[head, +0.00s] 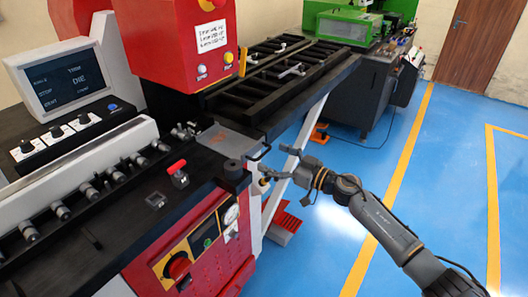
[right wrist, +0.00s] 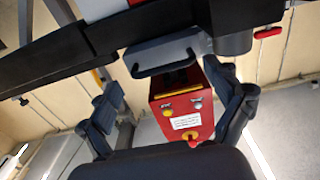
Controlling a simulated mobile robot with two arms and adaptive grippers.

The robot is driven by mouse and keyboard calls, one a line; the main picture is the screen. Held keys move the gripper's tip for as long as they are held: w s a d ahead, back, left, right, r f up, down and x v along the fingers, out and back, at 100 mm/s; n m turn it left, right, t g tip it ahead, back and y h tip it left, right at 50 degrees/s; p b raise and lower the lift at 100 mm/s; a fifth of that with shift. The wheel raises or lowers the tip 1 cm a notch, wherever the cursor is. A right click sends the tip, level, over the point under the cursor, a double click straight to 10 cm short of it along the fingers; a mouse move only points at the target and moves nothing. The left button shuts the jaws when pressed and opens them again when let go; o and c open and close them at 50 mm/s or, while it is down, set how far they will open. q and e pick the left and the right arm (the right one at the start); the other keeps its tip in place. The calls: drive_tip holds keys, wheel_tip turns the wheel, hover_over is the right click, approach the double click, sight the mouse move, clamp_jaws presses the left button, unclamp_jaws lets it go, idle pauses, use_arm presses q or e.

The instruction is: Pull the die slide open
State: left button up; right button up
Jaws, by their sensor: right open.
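The die slide (head: 226,139) is a flat grey plate set in the dark top of the bending machine, at its right end. A small dark loop handle (head: 261,152) sticks out from its right edge. In the right wrist view a grey handle-like part (right wrist: 163,52) lies just beyond the fingertips, roughly between them. My right gripper (head: 278,166) is open and empty, just right of the handle and apart from it, as far as I can tell. It also shows in the right wrist view (right wrist: 167,88) with its fingers spread. My left gripper is not in view.
A control screen (head: 70,78) and a red cabinet (head: 178,45) stand on the machine. A black roller table (head: 275,85) runs behind the slide. A red panel with a knob (head: 178,267) faces the front. The blue floor on the right is clear.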

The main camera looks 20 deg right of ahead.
sight(265, 152)
drive_tip(key=shift+x, duration=1.75)
drive_tip(key=shift+s, duration=0.1)
drive_tip(key=c, duration=1.3)
drive_tip(key=shift+d, duration=0.1)
drive_tip(key=shift+c, duration=0.2)
